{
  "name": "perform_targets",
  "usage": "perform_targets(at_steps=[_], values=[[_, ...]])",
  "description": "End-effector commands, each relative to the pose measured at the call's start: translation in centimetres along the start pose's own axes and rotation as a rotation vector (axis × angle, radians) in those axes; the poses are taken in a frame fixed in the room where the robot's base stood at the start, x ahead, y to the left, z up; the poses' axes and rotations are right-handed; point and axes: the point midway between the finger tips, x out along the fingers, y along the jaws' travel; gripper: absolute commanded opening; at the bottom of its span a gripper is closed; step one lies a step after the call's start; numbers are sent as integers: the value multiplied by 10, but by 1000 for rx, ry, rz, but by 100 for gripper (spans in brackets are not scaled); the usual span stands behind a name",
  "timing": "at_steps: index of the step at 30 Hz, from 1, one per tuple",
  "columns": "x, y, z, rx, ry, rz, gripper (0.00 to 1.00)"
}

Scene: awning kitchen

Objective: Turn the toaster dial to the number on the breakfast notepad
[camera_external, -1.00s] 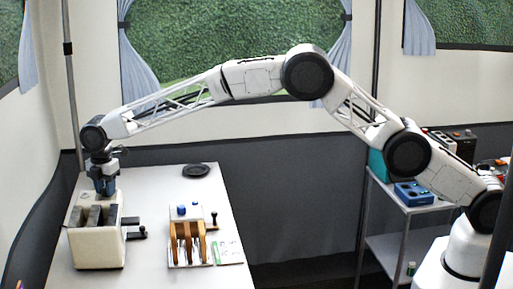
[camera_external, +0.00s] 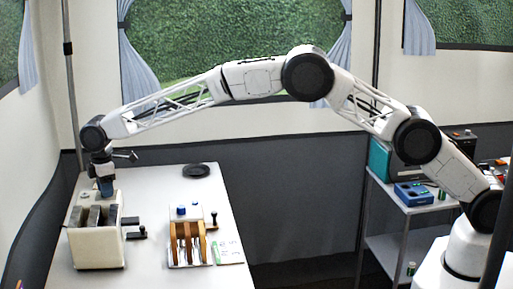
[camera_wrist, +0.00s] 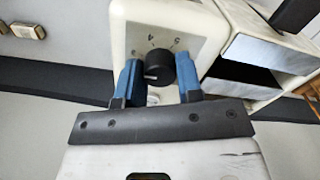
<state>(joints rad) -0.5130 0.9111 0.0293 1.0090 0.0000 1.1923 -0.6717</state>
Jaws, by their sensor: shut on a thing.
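The cream toaster (camera_external: 97,248) stands at the left of the white table, with dark slots on its top. In the wrist view its black round dial (camera_wrist: 160,68) sits on a pale panel with printed numbers around it; a 4 and a 5 are readable above it. A pale mark shows low on the dial's left side. My gripper (camera_wrist: 157,62) has its two blue fingers on either side of the dial, shut on it. From outside, my gripper (camera_external: 106,188) points down at the toaster's back end. A white and green pad (camera_external: 229,252), probably the notepad, lies on the table; its writing is too small to read.
Black levers (camera_external: 137,234) stick out of the toaster's right side. A side shelf holds a blue box (camera_external: 413,193).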

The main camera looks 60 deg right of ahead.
Motion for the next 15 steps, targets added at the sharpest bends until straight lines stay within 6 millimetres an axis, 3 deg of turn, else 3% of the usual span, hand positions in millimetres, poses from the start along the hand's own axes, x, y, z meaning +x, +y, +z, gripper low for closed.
perform_targets(at_steps=[15], values=[[-1,0,0,181,1,0,10]])
